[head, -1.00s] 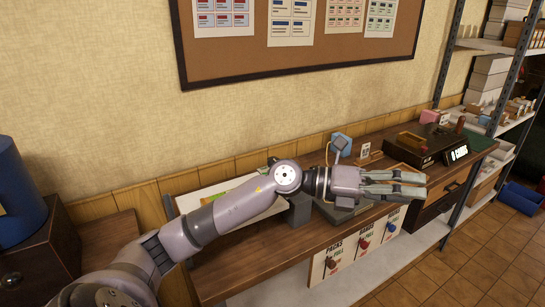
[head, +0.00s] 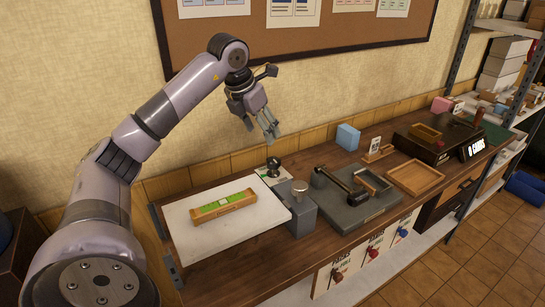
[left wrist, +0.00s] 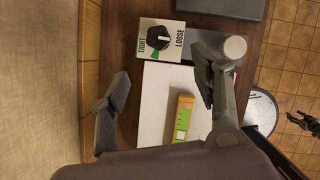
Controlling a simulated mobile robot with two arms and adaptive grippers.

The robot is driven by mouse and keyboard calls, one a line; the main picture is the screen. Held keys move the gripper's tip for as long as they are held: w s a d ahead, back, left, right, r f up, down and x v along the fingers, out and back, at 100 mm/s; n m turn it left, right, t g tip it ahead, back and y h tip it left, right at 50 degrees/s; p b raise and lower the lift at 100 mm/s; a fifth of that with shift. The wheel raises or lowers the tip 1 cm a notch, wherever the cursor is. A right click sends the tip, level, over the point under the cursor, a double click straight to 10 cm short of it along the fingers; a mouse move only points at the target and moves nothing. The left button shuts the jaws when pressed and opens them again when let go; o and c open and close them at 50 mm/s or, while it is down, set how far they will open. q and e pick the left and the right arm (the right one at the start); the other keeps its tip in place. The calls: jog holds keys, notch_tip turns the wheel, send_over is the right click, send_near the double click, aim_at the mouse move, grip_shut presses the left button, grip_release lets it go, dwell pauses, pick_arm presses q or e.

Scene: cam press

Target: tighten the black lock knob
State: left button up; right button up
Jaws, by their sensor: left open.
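The black lock knob (head: 274,165) stands on a small plate at the back right corner of the white board. In the left wrist view the knob (left wrist: 158,39) sits on a white label marked TIGHT and LOOSE, with a green patch near TIGHT. A white mark on the knob points toward LOOSE. My left gripper (head: 268,132) is open and empty, fingers pointing down, above the knob and apart from it. Its two fingers (left wrist: 157,96) are spread wide in the left wrist view, the knob showing beyond them.
A green and orange packet (head: 223,205) lies on the white board (head: 192,236). A grey block with a round metal top (head: 300,200) stands right of the knob. Further right are a grey press (head: 350,205), a wooden tray (head: 415,178) and a blue block (head: 347,137). The wall is close behind.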

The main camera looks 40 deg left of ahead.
pick_arm(q)
send_near(273, 159)
jog(key=p+x, duration=0.1)
jog(key=x, duration=0.4)
jog(key=shift+f, duration=0.2)
jog(key=p+x, duration=0.1)
jog(key=x, duration=0.2)
jog(key=shift+w+f, duration=0.2)
jog(key=shift+f, duration=0.15)
jog(key=c, duration=1.2)
pick_arm(e)
jog(key=shift+w+a+r, duration=0.3)
jog(key=shift+a+r, duration=0.05)
jog(key=shift+r, duration=0.25)
jog(key=shift+w+a+r, duration=0.3)
jog(key=shift+a+r, duration=0.05)
jog(key=shift+r, duration=0.25)
